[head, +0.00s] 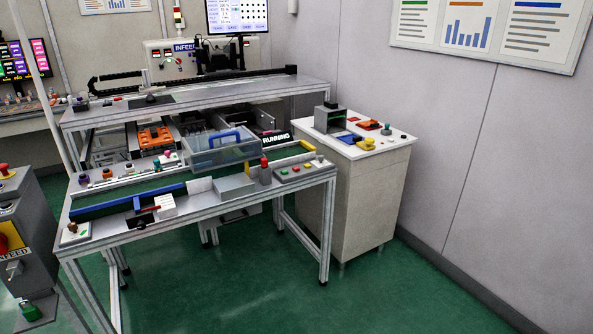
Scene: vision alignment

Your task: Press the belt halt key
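A grey metal workbench (240,205) stands in the middle of the head view. At its right end is a small grey key panel (297,170) with several small coloured keys, green and red among them. Just left of it stands a grey post with a red top (265,170). A small pale box with a dark reddish button (73,230) sits at the bench's front left corner. I cannot read which key is the belt halt key. A dark sign (276,139) reads "RUNNING". Neither of my grippers is in view.
A clear bin with a blue handle (222,150) sits mid-bench. A blue bar (105,208) lies at the front left. A white-topped cabinet (365,190) stands to the right. A grey pedestal marked "NFEED" (25,240) is at the left. Green floor (330,295) in front is clear.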

